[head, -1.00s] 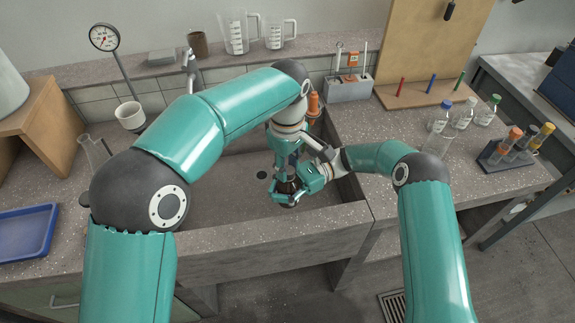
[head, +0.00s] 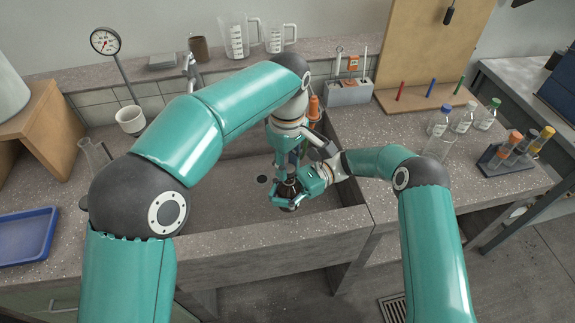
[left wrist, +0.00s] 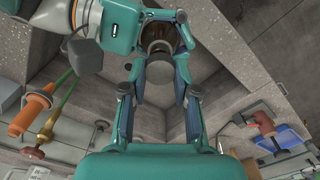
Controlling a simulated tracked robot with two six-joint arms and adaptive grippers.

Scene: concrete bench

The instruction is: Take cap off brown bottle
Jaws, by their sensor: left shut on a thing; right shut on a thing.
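The brown bottle (head: 288,191) is held over the sink by my right gripper (head: 287,196), which is shut around its body from the right. It also shows as a dark brown round body in the left wrist view (left wrist: 163,34). My left gripper (head: 287,179) points down from above, right over the bottle's top. In the left wrist view its two fingers (left wrist: 159,76) are shut on the pale grey round cap (left wrist: 157,62). The cap is lined up with the bottle top. I cannot tell whether a gap lies between them. Fingers and arms hide most of the bottle.
The sink basin (head: 225,200) lies below, with a drain and a raised front wall. A blue tray (head: 27,236) is at left. Capped bottles (head: 463,119) and a tube rack (head: 508,160) stand at right. Orange-handled tools (head: 314,106) are just behind my left gripper.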

